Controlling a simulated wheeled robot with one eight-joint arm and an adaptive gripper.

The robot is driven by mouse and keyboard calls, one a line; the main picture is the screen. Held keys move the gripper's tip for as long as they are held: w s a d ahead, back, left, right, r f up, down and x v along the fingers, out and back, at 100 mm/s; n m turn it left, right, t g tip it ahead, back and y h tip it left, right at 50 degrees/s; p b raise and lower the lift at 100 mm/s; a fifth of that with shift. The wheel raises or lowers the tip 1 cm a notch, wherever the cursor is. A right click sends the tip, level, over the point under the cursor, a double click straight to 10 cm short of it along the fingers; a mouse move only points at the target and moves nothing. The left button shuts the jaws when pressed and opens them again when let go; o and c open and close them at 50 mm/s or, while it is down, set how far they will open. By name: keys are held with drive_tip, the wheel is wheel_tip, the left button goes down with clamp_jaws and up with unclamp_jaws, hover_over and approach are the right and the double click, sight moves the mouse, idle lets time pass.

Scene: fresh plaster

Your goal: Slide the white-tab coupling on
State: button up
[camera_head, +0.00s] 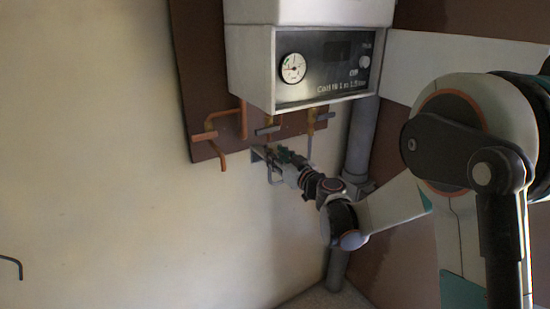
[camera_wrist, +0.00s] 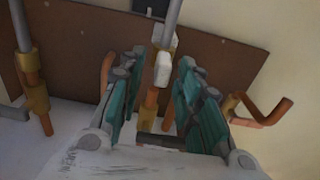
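In the wrist view a white tab (camera_wrist: 163,68) sits on a grey vertical pipe (camera_wrist: 172,18), above a brass and copper pipe end (camera_wrist: 152,99). My gripper (camera_wrist: 157,66) is open, with one teal-padded finger to the left of the tab and one to the right. Clear gaps show on both sides in the picture; I cannot tell how deep the tab lies between the fingers. In the head view my gripper (camera_head: 277,157) is below the boiler by the pipes, and the coupling is too small to make out.
The white boiler (camera_head: 310,60) with a gauge hangs above my gripper. A brown board (camera_head: 200,75) is behind the pipes. Bent copper pipes stand to the left (camera_wrist: 105,72) and right (camera_wrist: 265,110) of my fingers. A thick grey pipe (camera_head: 360,135) stands right of my gripper.

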drive_tip(key=shift+w+a, duration=0.35)
drive_tip(key=shift+w, duration=0.15)
